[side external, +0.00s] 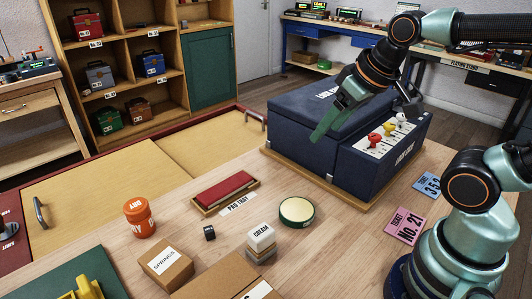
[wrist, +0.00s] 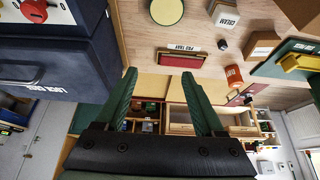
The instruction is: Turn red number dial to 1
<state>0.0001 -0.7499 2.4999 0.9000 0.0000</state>
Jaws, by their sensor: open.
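The red dial (side external: 375,140) is a round knob on the white panel of a dark blue case (side external: 300,115). A yellow dial (side external: 389,128) and a white dial (side external: 401,118) sit in a row beside it. The red dial also shows at the upper left corner of the wrist view (wrist: 35,10). My gripper (side external: 322,131) is above the case, left of the dials, apart from the red dial. Its green fingers stand apart and empty in the wrist view (wrist: 162,88). The red dial's number marks are too small to read.
On the table are a red pad tray (side external: 226,192), an orange jar (side external: 138,217), a cream box (side external: 261,240), a round green tin (side external: 297,211) and a cardboard box (side external: 166,265). Ticket cards (side external: 405,226) lie right of the case. Shelves stand behind.

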